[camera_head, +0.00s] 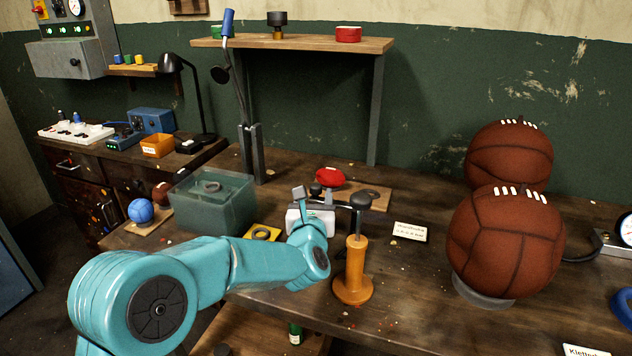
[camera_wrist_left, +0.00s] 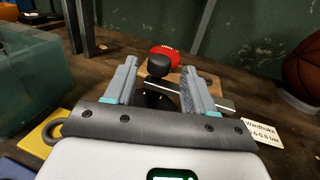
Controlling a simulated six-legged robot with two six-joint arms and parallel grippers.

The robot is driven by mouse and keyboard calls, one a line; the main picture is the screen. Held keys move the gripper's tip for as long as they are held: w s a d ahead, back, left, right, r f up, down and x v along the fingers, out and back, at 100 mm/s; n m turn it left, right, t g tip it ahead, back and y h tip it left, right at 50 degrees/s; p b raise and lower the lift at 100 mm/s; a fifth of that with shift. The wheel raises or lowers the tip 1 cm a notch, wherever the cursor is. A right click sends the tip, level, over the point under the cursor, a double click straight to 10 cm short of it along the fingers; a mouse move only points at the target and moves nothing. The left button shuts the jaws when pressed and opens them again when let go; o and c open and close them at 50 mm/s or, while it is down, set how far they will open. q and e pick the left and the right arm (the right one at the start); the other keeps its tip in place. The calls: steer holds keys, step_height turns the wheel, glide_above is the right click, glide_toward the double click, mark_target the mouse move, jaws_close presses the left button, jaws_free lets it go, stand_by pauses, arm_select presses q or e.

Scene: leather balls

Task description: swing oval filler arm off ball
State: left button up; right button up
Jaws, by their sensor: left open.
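A small red oval ball (camera_head: 330,177) lies on a wooden board (camera_head: 376,197) on the bench, and it shows behind a black knob (camera_wrist_left: 158,65) in the left wrist view. A metal rod (camera_wrist_left: 222,105) runs right from near that knob; I cannot tell whether it belongs to the filler arm. My left gripper (camera_head: 314,194) is open, and its fingers (camera_wrist_left: 158,85) stand either side of the knob as seen from the wrist. Contact cannot be told. The knob's lower part is partly hidden. My right gripper is not in view.
An orange post (camera_head: 354,270) with a dark top stands right of my left gripper. A translucent bin (camera_head: 212,205) and a yellow block (camera_head: 262,233) are left. Two brown leather balls (camera_head: 505,245) stand right, beyond a small label card (camera_head: 410,232). A shelf (camera_head: 300,43) stands behind.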

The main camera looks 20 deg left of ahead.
mark_target(315, 189)
arm_select(q)
steer(key=x, duration=0.3)
steer(key=shift+w+a+r+p, duration=0.1)
steer(key=shift+w+p, duration=0.3)
steer(key=shift+w, duration=0.4)
jaws_close()
